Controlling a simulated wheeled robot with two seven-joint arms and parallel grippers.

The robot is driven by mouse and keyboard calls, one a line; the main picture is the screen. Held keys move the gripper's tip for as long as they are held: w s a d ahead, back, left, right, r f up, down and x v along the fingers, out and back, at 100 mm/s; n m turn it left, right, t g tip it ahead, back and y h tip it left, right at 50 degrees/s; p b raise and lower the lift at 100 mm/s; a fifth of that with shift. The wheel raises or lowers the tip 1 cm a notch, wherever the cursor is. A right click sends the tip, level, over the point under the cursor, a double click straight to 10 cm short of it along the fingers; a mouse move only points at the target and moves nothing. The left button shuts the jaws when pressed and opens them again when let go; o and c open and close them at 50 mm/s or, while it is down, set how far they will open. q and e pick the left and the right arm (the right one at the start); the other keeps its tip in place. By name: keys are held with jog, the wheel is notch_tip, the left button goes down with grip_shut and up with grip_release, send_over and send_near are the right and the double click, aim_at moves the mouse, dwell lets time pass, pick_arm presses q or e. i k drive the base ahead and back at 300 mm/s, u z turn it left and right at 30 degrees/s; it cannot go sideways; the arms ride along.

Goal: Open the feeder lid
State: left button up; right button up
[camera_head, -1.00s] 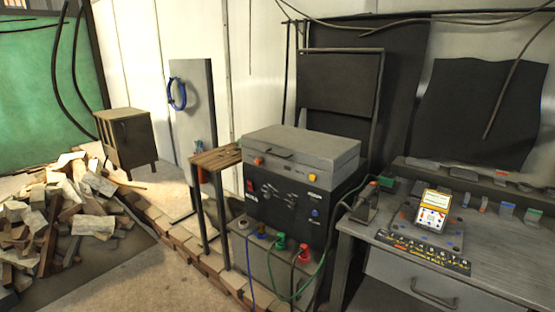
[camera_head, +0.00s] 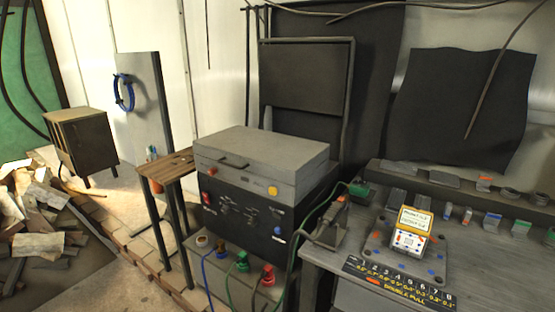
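The feeder lid (camera_head: 262,154) is the flat grey top of the feeder box in the middle of the head view. It lies closed on the black front panel (camera_head: 240,212). A small dark handle (camera_head: 233,163) sits on the lid near its front left edge. Neither of my grippers shows in the view.
A small wooden table (camera_head: 168,166) stands left of the feeder. A grey workbench (camera_head: 345,262) with a yellow-and-white meter (camera_head: 411,231) is at the right. Cables with green and red plugs (camera_head: 268,274) hang in front below. Rubble (camera_head: 30,225) lies at the far left.

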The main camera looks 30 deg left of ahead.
aim_at(289, 160)
jog(key=u, duration=0.05)
jog(key=i, duration=0.95)
jog(key=u, duration=0.4)
